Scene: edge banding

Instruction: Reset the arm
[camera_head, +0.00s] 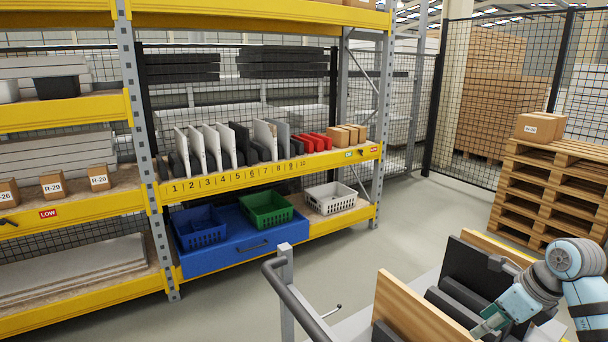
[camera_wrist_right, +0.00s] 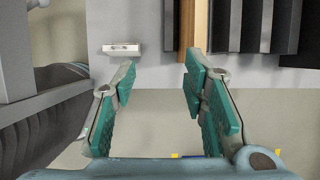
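My right arm comes in at the lower right of the head view. Its gripper (camera_head: 488,324), with teal finger pads, is low beside the boards on the cart. In the right wrist view the same gripper (camera_wrist_right: 160,84) is open, its two fingers well apart with nothing between them. A small white block (camera_wrist_right: 122,49) lies beyond the left fingertip on a pale surface. My left arm and gripper are not in view.
The cart carries a wood-coloured board (camera_head: 412,312) and a black board (camera_head: 478,268), with a grey handrail (camera_head: 298,302) at its left. A yellow shelf rack (camera_head: 270,176) holds panels and bins. Pallets (camera_head: 552,190) stand at right. The floor between is clear.

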